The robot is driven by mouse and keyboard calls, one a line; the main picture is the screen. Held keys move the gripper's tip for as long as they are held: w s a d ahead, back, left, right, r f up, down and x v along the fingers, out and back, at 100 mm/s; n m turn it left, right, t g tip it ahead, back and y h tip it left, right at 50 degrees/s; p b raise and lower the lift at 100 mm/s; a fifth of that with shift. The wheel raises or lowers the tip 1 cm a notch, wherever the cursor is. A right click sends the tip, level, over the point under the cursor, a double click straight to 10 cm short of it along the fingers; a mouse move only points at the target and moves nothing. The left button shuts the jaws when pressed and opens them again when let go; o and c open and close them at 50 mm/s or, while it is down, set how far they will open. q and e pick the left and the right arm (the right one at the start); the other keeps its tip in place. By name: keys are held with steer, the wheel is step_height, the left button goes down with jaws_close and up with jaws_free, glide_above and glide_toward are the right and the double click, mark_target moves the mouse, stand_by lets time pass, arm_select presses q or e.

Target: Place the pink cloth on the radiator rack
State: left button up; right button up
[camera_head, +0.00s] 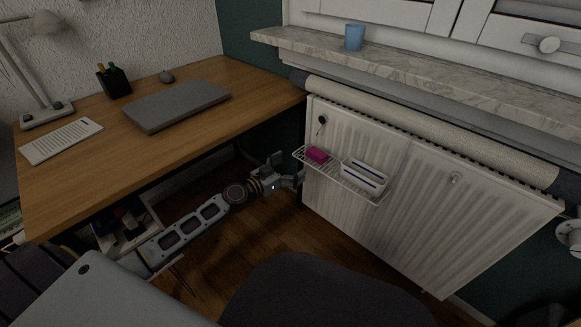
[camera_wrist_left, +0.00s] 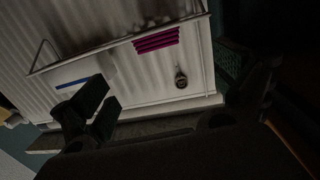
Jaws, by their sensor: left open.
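The pink cloth (camera_head: 316,154) is a small folded block at the left end of the white wire radiator rack (camera_head: 347,184), which hangs on the front of the radiator (camera_head: 400,215). In the left wrist view the cloth (camera_wrist_left: 157,40) shows as magenta stripes behind the rack's wires (camera_wrist_left: 100,47). My left gripper (camera_head: 291,181) is open beside the rack's left end, slightly below the cloth and apart from it. Nothing shows between its fingers (camera_wrist_left: 165,85) in the left wrist view. My right gripper is not in view.
A white container with a blue stripe (camera_head: 363,178) sits on the rack, right of the cloth. A blue cup (camera_head: 354,37) stands on the marble sill. The wooden desk (camera_head: 200,127) with a laptop (camera_head: 177,104) is at left; a dark chair (camera_head: 320,293) is in front.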

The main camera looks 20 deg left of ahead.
arm_select(q)
steer(key=s+d+f+n+g, duration=0.1)
steer(key=s+d+f+g, duration=0.3)
steer(key=s+d+f, duration=0.55)
steer(key=s+d+f+g, duration=0.3)
steer(key=s+d+f, duration=0.35)
steer(key=s, duration=0.65)
steer(key=s+a+f+n+g+y, duration=0.2)
steer(key=s+f+y, duration=0.1)
steer(key=s, duration=0.4)
steer(key=shift+s+a+f, duration=0.15)
steer(key=shift+a+f, duration=0.05)
steer(key=shift+f, duration=0.65)
steer(key=shift+d, duration=0.15)
